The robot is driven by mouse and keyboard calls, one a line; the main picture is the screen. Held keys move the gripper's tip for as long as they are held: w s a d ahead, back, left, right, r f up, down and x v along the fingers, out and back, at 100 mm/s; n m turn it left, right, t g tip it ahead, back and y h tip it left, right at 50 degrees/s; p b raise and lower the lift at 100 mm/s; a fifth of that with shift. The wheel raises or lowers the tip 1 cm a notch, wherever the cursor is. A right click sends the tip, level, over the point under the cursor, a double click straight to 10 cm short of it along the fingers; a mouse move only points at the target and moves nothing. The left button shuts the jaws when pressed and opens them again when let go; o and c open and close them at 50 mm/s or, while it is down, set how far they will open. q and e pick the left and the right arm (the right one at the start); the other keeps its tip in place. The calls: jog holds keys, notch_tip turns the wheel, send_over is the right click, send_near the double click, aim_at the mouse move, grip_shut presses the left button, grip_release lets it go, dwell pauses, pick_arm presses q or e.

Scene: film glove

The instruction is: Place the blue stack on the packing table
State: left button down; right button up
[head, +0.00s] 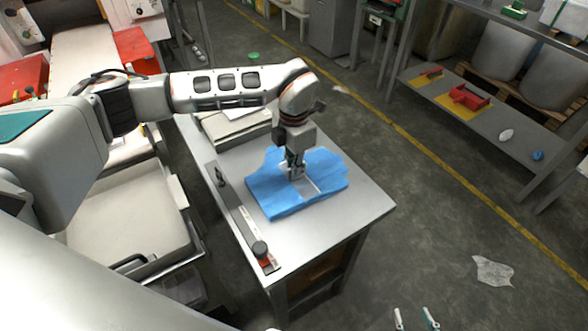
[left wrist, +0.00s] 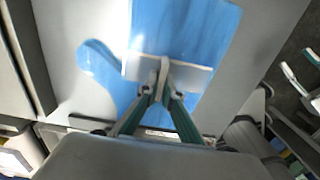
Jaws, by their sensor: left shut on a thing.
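The blue stack (head: 275,201), flat with a pale band across it, is over the grey metal packing table (head: 335,222). I cannot tell whether it rests fully on the top or is slightly above it. My left gripper (head: 296,174) points down and is shut on the stack at its middle. In the left wrist view the fingertips (left wrist: 163,88) meet at the pale band, with blue sheet (left wrist: 185,28) around them and a rounded blue lobe to the left. My right gripper (head: 415,319) shows only two separated fingertips at the bottom edge, empty.
A dark bar with a knob (head: 240,218) lies along the table's left side. A pale stack of flat items (head: 236,128) sits at its far end. A cream bin (head: 130,218) stands left. A shelf (head: 480,112) stands right, and a crumpled sheet (head: 493,270) lies on the floor.

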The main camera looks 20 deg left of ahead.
pick_arm(q)
jog(key=shift+f, duration=0.2)
jog(key=shift+f, duration=0.2)
jog(key=c, duration=2.2)
grip_release()
jog(key=shift+c, duration=0.2)
